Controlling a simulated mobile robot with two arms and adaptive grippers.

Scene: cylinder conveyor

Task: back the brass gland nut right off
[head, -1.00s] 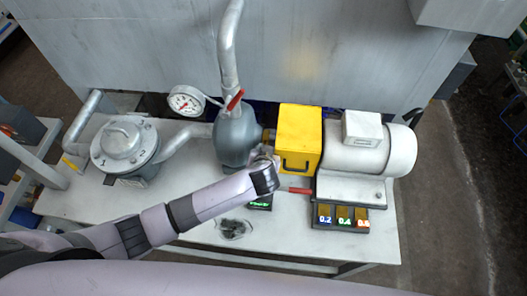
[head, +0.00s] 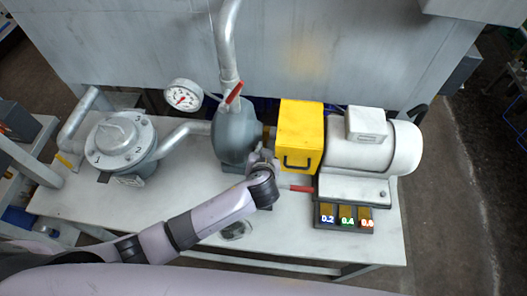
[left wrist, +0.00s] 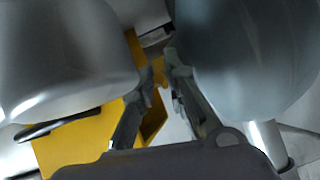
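The brass gland nut (head: 268,134) shows as a small brass-coloured patch between the blue-grey pump body (head: 234,137) and the yellow guard box (head: 300,125). My left gripper (head: 264,154) is just in front of this gap, close to the nut; contact cannot be told from the head view. In the left wrist view the two dark fingertips (left wrist: 161,72) are apart, with a narrow gap between them. The pump body (left wrist: 245,55) fills the right side there and the yellow box (left wrist: 80,143) shows behind on the left. The nut is not clearly distinguishable there. My right gripper is out of view.
A white motor (head: 372,150) sits right of the guard. A gauge (head: 183,96) and numbered valve (head: 122,140) stand left. The front left bench top (head: 90,200) is clear.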

